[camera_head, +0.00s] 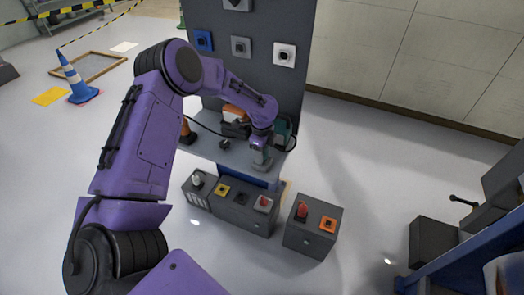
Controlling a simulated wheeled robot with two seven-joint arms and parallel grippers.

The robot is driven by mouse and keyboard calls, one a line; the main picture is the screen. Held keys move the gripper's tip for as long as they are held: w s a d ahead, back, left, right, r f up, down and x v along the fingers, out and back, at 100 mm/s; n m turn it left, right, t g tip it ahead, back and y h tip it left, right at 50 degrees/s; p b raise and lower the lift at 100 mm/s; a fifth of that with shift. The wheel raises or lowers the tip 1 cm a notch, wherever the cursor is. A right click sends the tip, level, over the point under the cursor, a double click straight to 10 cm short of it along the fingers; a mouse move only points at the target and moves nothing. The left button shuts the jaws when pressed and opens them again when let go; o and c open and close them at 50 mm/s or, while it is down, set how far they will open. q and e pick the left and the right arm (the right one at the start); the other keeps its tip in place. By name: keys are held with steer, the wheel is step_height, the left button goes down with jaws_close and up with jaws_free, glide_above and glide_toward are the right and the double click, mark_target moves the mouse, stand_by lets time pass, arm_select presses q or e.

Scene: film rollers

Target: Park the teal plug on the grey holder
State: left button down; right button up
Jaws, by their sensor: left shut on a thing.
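My left gripper (261,148) reaches down over the grey shelf of the stand, shut on a small greyish-teal piece that I take to be the teal plug (262,161). My fingers hide part of it, and I cannot tell whether it touches the shelf. A black cable loops round beside it. The grey holder (240,47) is on the upright dark panel, between a blue holder (203,41) and a white holder (284,55). It is above and behind my gripper, apart from it, with a dark centre. My right gripper is out of view.
An orange and black object (234,114) and a teal block (282,128) stand on the shelf (205,148) close to my wrist. Dark boxes (311,239) with coloured sockets and red parts sit below. A blue cone (76,84) stands at left.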

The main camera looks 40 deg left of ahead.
arm_select(q)
steer(key=shift+f, duration=0.3)
steer(key=shift+c, duration=2.3)
jaws_free()
step_height(320, 180, up, 10)
steer(key=shift+r+b, duration=0.25)
steer(key=shift+b, duration=0.5)
